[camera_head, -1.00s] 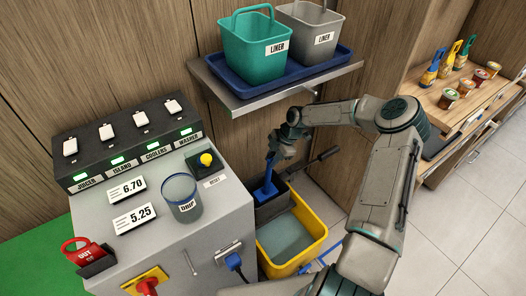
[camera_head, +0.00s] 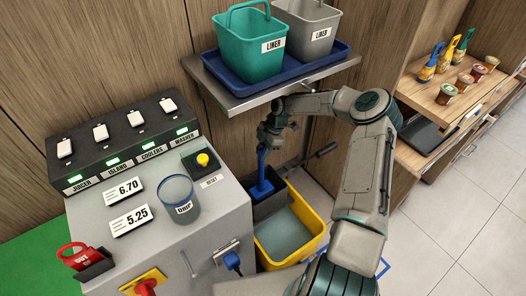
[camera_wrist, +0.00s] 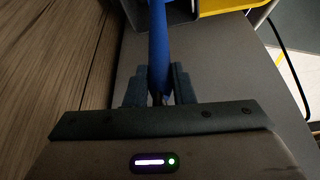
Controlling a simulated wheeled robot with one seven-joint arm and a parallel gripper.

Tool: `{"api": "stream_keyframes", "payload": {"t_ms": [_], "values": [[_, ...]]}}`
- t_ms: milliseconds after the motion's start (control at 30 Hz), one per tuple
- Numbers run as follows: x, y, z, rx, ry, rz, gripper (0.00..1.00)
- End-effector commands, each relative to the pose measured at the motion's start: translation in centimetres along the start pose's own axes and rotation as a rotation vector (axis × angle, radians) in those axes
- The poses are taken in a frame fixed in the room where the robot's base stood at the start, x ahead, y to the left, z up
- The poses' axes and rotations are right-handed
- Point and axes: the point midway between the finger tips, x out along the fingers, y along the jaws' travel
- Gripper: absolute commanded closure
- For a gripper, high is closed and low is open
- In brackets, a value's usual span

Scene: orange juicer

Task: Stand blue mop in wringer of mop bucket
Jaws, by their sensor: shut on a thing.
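The blue mop (camera_head: 262,178) stands roughly upright at the dark wringer (camera_head: 270,203) on the back part of the yellow mop bucket (camera_head: 318,232). Its lower end looks to be within the wringer's opening, but I cannot tell how deep it sits. My gripper (camera_head: 268,140) is shut on the mop's upper handle. In the wrist view the blue handle (camera_wrist: 158,45) runs up between my two fingers (camera_wrist: 158,88). Greyish water fills the bucket's front part.
A steel shelf (camera_head: 240,103) with a blue tray, a green liner bucket (camera_head: 252,45) and a grey one (camera_head: 305,28) overhangs close above my arm. A grey switch cabinet (camera_head: 215,215) stands left of the bucket. Tiled floor (camera_head: 440,225) is clear at right.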

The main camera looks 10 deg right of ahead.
Motion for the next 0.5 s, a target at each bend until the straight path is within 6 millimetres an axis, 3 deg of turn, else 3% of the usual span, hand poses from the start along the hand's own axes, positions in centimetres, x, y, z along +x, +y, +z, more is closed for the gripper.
{"api": "stream_keyframes", "payload": {"t_ms": [500], "values": [[1.0, 0.0, 0.6, 0.003, 0.000, 0.003, 1.00]]}}
